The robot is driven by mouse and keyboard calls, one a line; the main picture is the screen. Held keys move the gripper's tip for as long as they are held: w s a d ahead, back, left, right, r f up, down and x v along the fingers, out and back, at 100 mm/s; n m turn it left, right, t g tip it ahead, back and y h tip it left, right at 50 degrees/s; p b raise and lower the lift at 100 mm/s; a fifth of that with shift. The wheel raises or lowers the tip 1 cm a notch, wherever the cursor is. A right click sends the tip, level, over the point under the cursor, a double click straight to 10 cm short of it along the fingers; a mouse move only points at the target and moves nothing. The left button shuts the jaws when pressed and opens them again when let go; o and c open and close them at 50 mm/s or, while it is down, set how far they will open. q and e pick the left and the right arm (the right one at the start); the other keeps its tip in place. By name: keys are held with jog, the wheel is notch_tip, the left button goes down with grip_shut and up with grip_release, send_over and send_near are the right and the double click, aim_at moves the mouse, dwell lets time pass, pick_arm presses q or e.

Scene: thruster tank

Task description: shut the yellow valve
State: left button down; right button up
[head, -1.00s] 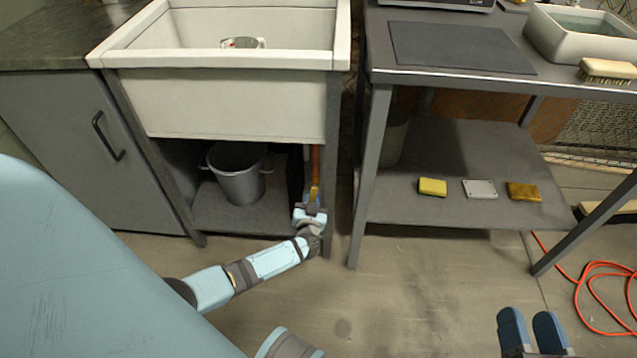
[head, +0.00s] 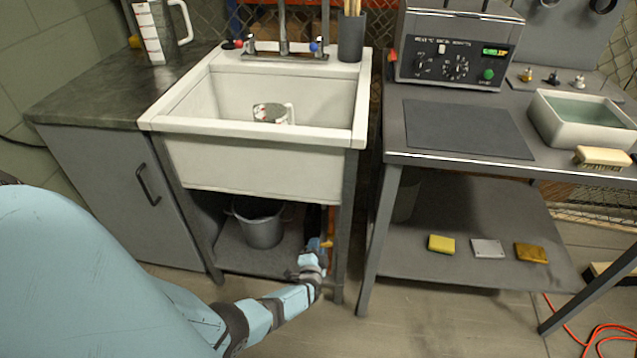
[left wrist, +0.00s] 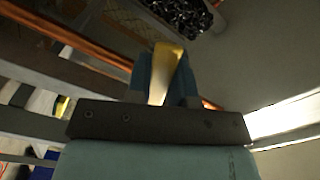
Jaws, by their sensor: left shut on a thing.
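The yellow valve (head: 328,243) sits low on the copper pipe under the right side of the sink, and only a small bit of it shows in the head view. My left gripper (head: 316,247) reaches in under the sink from the front and left of the pipe. In the left wrist view, the valve's yellow handle (left wrist: 166,70) stands between the two blue fingers of my left gripper (left wrist: 165,82), which are shut on it. The valve body and its joint to the pipe are largely hidden. My right gripper is not in view.
The white sink (head: 262,165) hangs above the arm, with a sink leg (head: 347,220) close on the right. A grey bucket (head: 260,222) stands on the shelf to the left. A steel table (head: 455,162) stands at the right. The floor in front is clear.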

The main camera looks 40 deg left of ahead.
pick_arm(q)
jog(key=shift+a+r+m+p, duration=0.15)
jog(key=shift+r+m+p, duration=0.35)
jog(key=shift+m, duration=0.4)
jog(key=shift+r+m, duration=0.15)
jog(key=shift+m, duration=0.25)
jog(key=shift+a+r+m+p, duration=0.1)
jog(key=shift+r+m+p, duration=0.2)
jog(key=shift+m, duration=0.35)
jog(key=shift+r+m+p, duration=0.15)
jog(key=shift+m+p, duration=0.25)
jog(key=shift+m, duration=0.25)
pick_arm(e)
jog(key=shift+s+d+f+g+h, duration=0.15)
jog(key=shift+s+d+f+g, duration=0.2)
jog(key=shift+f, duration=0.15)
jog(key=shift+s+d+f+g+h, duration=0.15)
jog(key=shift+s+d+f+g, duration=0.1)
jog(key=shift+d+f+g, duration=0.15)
pick_arm(q)
jog(key=c, duration=1.3)
grip_release()
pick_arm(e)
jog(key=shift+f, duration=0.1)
pick_arm(q)
jog(key=shift+s, duration=0.1)
